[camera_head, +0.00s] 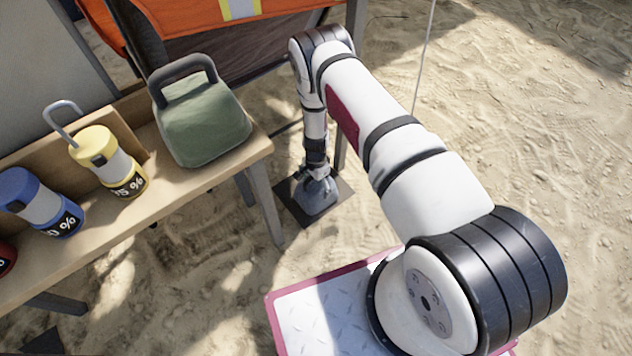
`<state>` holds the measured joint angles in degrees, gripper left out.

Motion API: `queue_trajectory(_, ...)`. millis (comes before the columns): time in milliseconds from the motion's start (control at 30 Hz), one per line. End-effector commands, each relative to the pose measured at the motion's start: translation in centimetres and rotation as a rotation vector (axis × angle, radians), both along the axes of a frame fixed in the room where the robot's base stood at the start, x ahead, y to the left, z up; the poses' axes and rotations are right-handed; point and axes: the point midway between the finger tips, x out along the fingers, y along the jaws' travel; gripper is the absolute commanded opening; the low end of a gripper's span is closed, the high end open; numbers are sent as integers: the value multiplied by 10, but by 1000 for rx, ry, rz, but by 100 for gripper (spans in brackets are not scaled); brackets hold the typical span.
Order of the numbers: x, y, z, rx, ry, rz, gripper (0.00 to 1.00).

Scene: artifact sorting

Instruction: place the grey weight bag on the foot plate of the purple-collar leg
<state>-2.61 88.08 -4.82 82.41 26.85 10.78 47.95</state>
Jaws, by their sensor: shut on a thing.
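The grey weight bag (316,198) is low near the ground, over or on a dark square foot plate (297,212). My gripper (318,174) points down and is shut on the top of the bag. I cannot tell whether the bag's underside touches the plate. A canopy leg (341,145) rises behind my arm at the plate's back side. Its upper part is hidden by my arm, and no purple collar shows.
A wooden table (215,171) on the left bears a green weight bag (203,125) with a dark handle, and yellow (95,146), blue and red labelled containers. Its grey leg (265,207) stands left of the plate. A thin line (424,55) hangs right. Sand right is open.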

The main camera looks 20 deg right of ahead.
Motion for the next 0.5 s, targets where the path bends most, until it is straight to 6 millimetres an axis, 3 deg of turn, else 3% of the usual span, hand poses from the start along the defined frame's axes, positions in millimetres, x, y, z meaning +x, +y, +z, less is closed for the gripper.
queue_trajectory(367,3,0,0,0,-5,0,30)
queue_trajectory(400,1,0,-1,0,-2,0,96)
queue_trajectory(500,1,0,-1,0,-2,0,100)
